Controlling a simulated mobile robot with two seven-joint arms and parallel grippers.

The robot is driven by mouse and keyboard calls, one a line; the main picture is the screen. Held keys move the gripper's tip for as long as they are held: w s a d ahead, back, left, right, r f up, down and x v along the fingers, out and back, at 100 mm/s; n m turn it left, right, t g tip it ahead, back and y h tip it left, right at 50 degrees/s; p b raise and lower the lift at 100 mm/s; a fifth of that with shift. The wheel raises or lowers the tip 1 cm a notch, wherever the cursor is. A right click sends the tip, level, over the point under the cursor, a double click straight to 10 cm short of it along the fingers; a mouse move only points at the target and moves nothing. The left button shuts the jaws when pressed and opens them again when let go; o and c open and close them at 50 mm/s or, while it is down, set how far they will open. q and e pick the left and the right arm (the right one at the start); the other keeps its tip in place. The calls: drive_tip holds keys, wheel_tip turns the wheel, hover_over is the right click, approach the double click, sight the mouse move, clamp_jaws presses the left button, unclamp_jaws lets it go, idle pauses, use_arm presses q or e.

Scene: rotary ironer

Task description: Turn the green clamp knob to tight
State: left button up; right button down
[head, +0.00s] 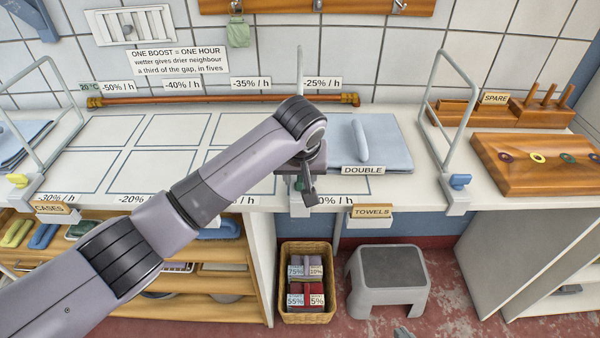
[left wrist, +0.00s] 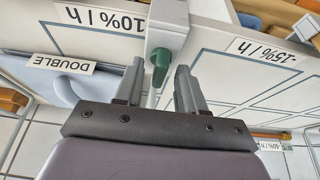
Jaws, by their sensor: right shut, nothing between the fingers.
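The green clamp knob (left wrist: 161,66) sits on a pale grey clamp (left wrist: 167,28) at the table's front edge. In the head view the clamp (head: 299,208) shows below my left gripper (head: 308,192), which largely hides the knob. In the left wrist view my left gripper (left wrist: 158,80) is open, with one finger on each side of the knob. I cannot tell whether the fingers touch it. Only a small tip of my right gripper (head: 403,332) shows at the bottom edge of the head view, shut and empty, far from the knob.
Other clamps carry a yellow knob (head: 17,180) and a blue knob (head: 460,181), with wire frames rising from them. A folded blue cloth (head: 388,140) lies behind the "DOUBLE" label (head: 363,170). A wicker basket (head: 305,317) and a grey stool (head: 390,272) stand below.

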use_arm(q)
clamp_jaws()
drive_tip(key=shift+m, duration=0.4)
drive_tip(key=m+h, duration=0.1)
drive_tip(key=m, duration=0.2)
drive_tip(key=shift+a+m+h, duration=0.2)
drive_tip(key=shift+m+h, duration=0.2)
drive_tip(key=m+g+h, duration=0.1)
drive_tip(key=m, duration=0.3)
drive_tip(key=shift+w+m, duration=0.1)
drive_tip(key=shift+m, duration=0.2)
drive_tip(key=m+g, duration=0.1)
drive_tip(key=m, duration=0.1)
drive_tip(key=m+h, duration=0.1)
drive_tip(key=m, duration=0.1)
drive_tip(key=shift+a+g, duration=0.15)
drive_tip(key=shift+g, duration=0.25)
drive_tip(key=m, duration=0.2)
drive_tip(key=m+g, duration=0.1)
drive_tip(key=m, duration=0.1)
drive_tip(key=shift+w+f+m+g+h+b, duration=0.1)
drive_tip(key=shift+w+m+g+h+b, duration=0.05)
drive_tip(key=shift+m+g+h+b, duration=0.15)
